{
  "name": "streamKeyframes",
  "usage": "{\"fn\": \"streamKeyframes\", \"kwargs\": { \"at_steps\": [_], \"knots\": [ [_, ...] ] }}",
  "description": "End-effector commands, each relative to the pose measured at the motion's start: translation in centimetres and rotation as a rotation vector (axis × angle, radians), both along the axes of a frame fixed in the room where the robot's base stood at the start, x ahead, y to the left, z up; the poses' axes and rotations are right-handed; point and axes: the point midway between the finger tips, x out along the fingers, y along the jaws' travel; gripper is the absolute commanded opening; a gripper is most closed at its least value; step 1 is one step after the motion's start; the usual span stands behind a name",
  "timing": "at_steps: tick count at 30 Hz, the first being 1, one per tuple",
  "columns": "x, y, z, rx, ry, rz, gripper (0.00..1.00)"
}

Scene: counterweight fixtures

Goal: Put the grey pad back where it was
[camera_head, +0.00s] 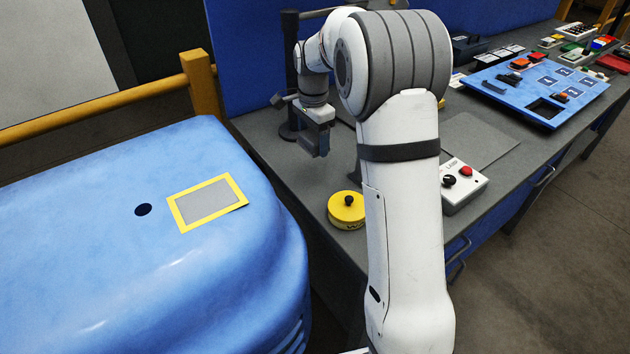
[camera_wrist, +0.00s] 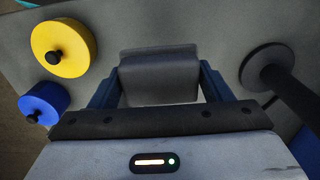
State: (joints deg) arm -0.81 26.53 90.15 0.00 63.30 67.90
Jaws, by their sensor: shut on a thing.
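My gripper (camera_head: 316,150) hangs over the grey workbench, beside the black stand. In the wrist view, its two blue fingers stand on either side of a smooth grey pad (camera_wrist: 160,75), and the gripper is shut on it. In the head view I cannot make out the pad clearly from the dark gripper. On the rounded blue housing at left is a yellow-bordered rectangle (camera_head: 177,211) with a plain grey middle; a dark round hole (camera_head: 143,210) is to its left.
A yellow weight (camera_head: 347,209) sits near the bench's front edge. A blue weight (camera_wrist: 44,103) is beside it. A black stand (camera_head: 289,60) rises behind my gripper. A button box (camera_head: 463,184) and a blue tray (camera_head: 530,88) are farther right.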

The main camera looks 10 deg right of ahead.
Motion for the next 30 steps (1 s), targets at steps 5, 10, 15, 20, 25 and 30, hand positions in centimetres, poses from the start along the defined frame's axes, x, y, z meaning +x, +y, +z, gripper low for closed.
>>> {"fn": "streamKeyframes", "kwargs": {
  "at_steps": [5, 10, 15, 20, 25, 30],
  "knots": [
    [-0.1, -0.2, -2.4, -0.001, 0.004, -0.004, 0.47],
    [-0.1, -0.2, -5.4, 0.000, 0.002, -0.005, 0.47],
    [0.0, -0.3, -6.8, 0.000, 0.002, -0.005, 0.47],
    [-0.1, -0.3, -8.7, 0.000, 0.003, -0.005, 0.47],
    [0.0, -0.3, -10.4, 0.000, 0.000, -0.005, 0.47],
    [0.0, -0.3, -10.4, 0.000, -0.001, -0.006, 0.47]
  ]
}}
